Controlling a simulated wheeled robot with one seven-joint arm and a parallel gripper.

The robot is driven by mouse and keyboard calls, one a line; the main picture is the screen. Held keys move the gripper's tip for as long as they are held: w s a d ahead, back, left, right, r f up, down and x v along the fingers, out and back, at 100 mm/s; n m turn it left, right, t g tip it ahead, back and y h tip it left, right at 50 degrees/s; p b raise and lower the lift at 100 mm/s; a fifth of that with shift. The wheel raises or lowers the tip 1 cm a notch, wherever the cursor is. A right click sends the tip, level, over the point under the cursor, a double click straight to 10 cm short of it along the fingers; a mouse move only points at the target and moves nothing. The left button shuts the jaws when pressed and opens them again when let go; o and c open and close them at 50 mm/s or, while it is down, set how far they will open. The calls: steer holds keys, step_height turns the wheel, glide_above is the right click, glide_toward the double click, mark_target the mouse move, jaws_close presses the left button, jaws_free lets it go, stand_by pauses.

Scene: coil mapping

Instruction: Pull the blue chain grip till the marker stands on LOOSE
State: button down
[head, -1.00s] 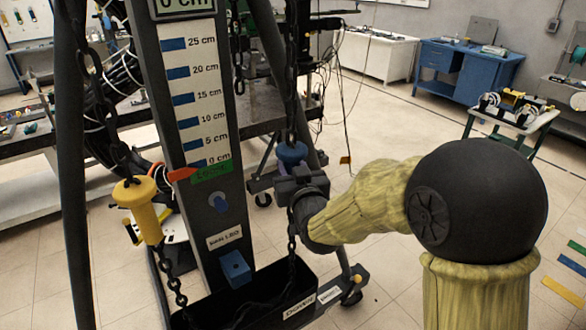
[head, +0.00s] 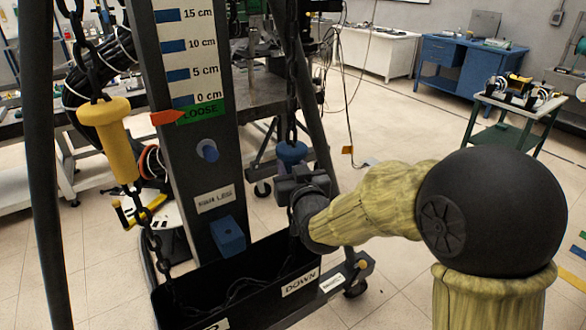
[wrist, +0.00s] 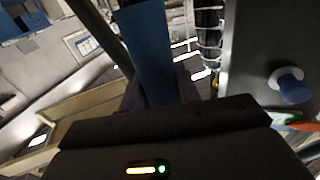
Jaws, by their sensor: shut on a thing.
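The blue chain grip (head: 292,152) hangs on the right-hand chain, and my gripper (head: 294,172) is shut on it from below. The grip also shows large in the wrist view (wrist: 147,60), between dark fingers that are partly hidden. The orange-red marker (head: 166,118) points sideways at the scale post. It stands level with the green LOOSE label (head: 201,113), at its left edge, below the 0 cm line. The white and blue scale (head: 178,60) rises above the label.
A yellow chain grip (head: 106,130) hangs on the left chain. A blue knob (head: 207,150) and a blue block (head: 228,237) stick out from the post. A black bin marked DOWN (head: 300,283) sits below with chain in it. Dark frame legs flank the post.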

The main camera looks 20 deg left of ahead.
steer(key=shift+f, duration=0.75)
steer(key=c, duration=1)
jaws_free()
steer(key=shift+r, duration=0.1)
steer(key=shift+s, duration=0.1)
steer(key=b+v, duration=0.7)
steer(key=v, duration=1)
steer(key=shift+d, duration=0.2)
